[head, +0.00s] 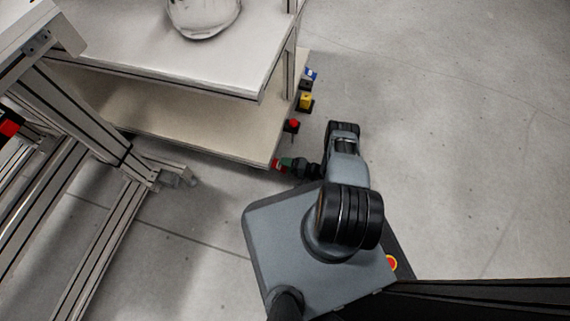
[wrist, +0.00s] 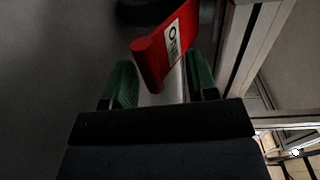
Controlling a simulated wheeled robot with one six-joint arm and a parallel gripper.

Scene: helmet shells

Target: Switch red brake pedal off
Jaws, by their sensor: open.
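A red part (wrist: 165,48) with a white label that seems to read "ONE" shows in the wrist view. I take it to be the red brake pedal, but cannot be sure. It sits just ahead of and between the green fingers of my gripper (wrist: 161,80), with a pale strip below it. My gripper is open; whether a finger touches the red part I cannot tell. In the head view, my gripper (head: 288,164) is low at the shelf's front corner, beside a small red patch (head: 277,166).
A red button on a dark base (head: 291,126), a yellow one (head: 305,101) and a blue one (head: 310,74) line the shelf's right edge. A pale helmet shell (head: 204,17) stands on the upper shelf (head: 150,50). The floor to the right is clear.

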